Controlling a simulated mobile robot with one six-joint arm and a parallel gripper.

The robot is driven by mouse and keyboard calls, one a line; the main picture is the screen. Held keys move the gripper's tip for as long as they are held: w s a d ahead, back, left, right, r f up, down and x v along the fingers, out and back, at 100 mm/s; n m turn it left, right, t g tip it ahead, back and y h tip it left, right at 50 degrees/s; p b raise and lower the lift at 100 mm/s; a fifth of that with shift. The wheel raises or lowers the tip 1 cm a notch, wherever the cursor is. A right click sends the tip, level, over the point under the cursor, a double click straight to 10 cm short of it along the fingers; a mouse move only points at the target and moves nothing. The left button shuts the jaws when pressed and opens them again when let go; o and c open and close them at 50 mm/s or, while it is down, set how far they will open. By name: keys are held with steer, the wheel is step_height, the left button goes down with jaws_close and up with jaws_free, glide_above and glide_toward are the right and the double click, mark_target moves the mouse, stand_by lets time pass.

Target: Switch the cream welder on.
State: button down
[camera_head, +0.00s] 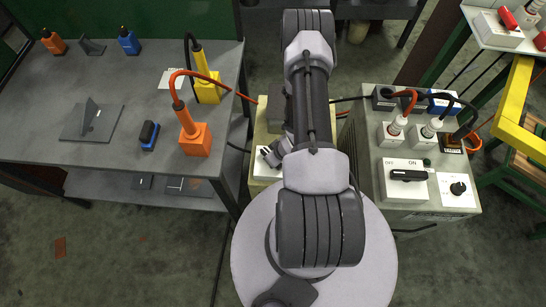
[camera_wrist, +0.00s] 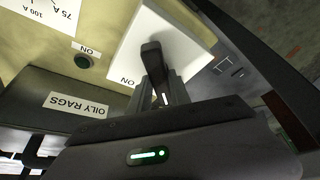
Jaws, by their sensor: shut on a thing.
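The cream welder (camera_head: 262,132) stands at the middle of the head view, largely hidden behind my arm. In the wrist view its cream panel (camera_wrist: 103,28) fills the upper left. A white switch plate (camera_wrist: 128,58) there carries a black switch handle (camera_wrist: 152,58). One "ON" label shows on the plate; any other label is hidden. My gripper (camera_wrist: 166,92) is shut on the handle, with its fingers at both sides of it. A dark green lamp (camera_wrist: 82,61) marked "ON" sits beside the plate; I cannot tell whether it is lit.
A grey-green welder (camera_head: 419,212) with its own OFF/ON switch (camera_head: 407,175) stands at the right. A grey table (camera_head: 60,170) with orange and yellow plugs is at the left. A black bin labelled "OILY RAGS" (camera_wrist: 78,104) is close to my gripper.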

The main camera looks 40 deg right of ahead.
steer(key=m, duration=0.2)
steer(key=m+h+b, duration=0.1)
steer(key=m, duration=0.1)
steer(key=shift+a+m+h, duration=0.15)
steer(key=shift+m+h, duration=0.15)
steer(key=m+b, duration=0.1)
steer(key=m, duration=0.1)
steer(key=m+g+h+b, duration=0.1)
steer(key=m, duration=0.1)
steer(key=shift+w+a+m+h, duration=0.1)
steer(key=shift+m+h, duration=0.2)
steer(key=shift+m+g, duration=0.3)
steer(key=c, duration=1.2)
jaws_free()
